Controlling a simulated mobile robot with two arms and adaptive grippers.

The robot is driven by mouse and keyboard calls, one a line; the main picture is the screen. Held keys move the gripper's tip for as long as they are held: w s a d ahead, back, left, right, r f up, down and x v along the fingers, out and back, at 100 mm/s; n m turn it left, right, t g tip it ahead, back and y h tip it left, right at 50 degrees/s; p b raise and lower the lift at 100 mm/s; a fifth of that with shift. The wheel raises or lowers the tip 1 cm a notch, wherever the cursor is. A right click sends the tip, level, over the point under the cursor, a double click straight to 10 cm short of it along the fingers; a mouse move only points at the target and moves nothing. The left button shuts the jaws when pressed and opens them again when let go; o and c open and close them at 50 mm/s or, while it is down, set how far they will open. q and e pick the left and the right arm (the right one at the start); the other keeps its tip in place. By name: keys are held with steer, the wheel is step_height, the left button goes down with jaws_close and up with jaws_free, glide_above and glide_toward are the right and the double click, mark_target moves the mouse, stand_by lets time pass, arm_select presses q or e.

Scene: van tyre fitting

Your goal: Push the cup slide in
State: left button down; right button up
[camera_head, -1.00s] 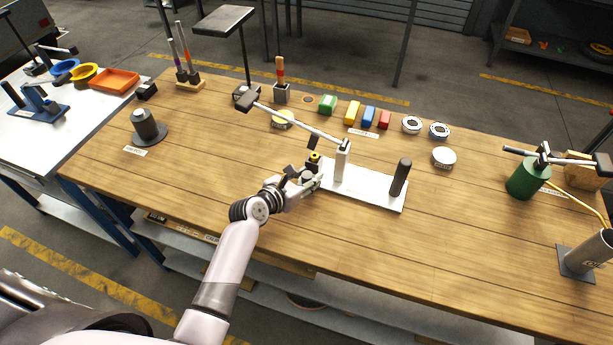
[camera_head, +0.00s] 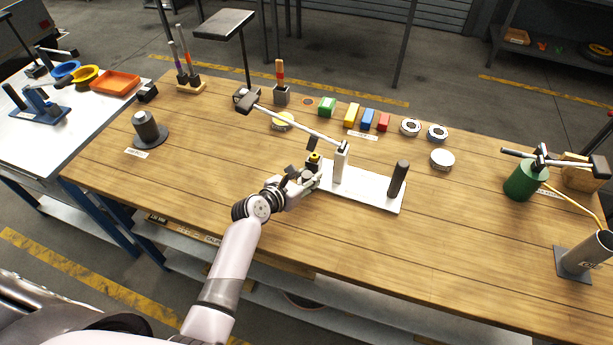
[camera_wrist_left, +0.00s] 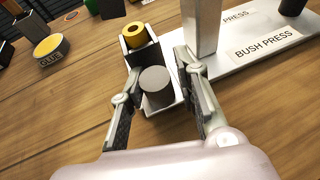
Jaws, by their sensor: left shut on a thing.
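The bush press has a white base plate (camera_head: 372,190), a white upright post (camera_head: 341,165) and a long lever (camera_head: 300,125). The cup slide (camera_wrist_left: 166,108) is a narrow tray at the left end of the press, beside the post. A yellow bush (camera_wrist_left: 134,32) sits at its far end and a grey round knob (camera_wrist_left: 157,88) at its near end. The bush also shows in the head view (camera_head: 314,156). My left gripper (camera_head: 308,178) is shut on the cup slide, with a finger on each side of the knob (camera_wrist_left: 162,84). My right gripper is out of view.
A dark upright post (camera_head: 398,179) stands on the base plate's right end. A yellow-topped round tin (camera_head: 283,121) lies behind the press, with coloured blocks (camera_head: 368,117) farther right. A green can (camera_head: 522,182) stands at the right.

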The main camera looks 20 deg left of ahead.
arm_select(q)
steer(key=shift+w+a, duration=0.1)
steer(key=shift+a, duration=0.05)
steer(key=c, duration=1.3)
jaws_free()
steer(key=shift+c, duration=0.2)
steer(key=v, duration=1.2)
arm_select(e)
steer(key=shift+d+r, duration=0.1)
